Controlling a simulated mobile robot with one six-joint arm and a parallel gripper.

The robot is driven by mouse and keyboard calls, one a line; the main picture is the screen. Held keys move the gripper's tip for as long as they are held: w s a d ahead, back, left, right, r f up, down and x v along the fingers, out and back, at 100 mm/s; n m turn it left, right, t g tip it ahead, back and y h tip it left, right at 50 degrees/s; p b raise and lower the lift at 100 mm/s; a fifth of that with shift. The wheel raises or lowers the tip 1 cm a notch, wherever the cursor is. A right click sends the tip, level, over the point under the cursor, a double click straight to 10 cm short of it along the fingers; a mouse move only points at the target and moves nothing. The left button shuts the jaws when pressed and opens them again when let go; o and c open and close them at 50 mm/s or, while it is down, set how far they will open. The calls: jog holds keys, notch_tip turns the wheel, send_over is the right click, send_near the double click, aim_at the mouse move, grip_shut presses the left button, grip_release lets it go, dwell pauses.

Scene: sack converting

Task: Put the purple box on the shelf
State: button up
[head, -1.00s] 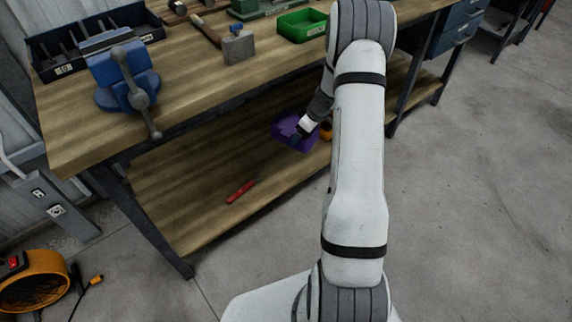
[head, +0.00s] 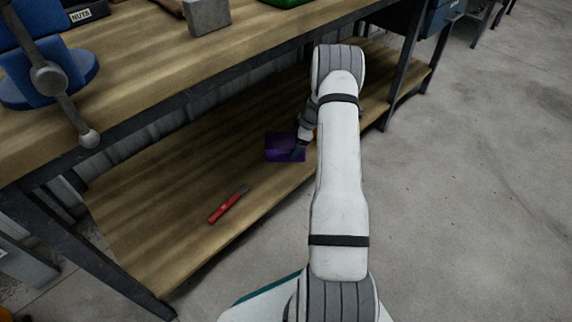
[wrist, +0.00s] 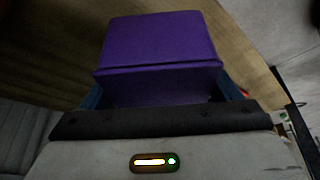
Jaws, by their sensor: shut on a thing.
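The purple box (head: 279,147) is over the bench's wooden lower shelf (head: 160,215), near its front edge, left of my arm. My gripper (head: 298,152) is at its right side in the head view, partly hidden by my own arm. In the wrist view the box (wrist: 160,45) sits between the dark blue fingers (wrist: 158,98), which are shut on it. I cannot tell whether the box's underside touches the shelf.
A red-handled tool (head: 228,204) lies on the shelf, left of and nearer than the box. The bench top (head: 190,75) overhangs the shelf, with a blue vise (head: 50,80) on it. Dark legs (head: 403,65) stand at the shelf's corners. The shelf's left part is mostly clear.

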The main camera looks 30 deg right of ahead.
jog(key=f+b, duration=0.3)
jog(key=f, duration=0.5)
jog(key=shift+a, duration=0.2)
jog(key=shift+f, duration=0.1)
jog(key=shift+f, duration=0.1)
jog(key=o, duration=1)
jog(key=shift+o, duration=0.2)
jog(key=p+v, duration=0.4)
jog(key=v, duration=0.8)
jog(key=shift+s, duration=0.1)
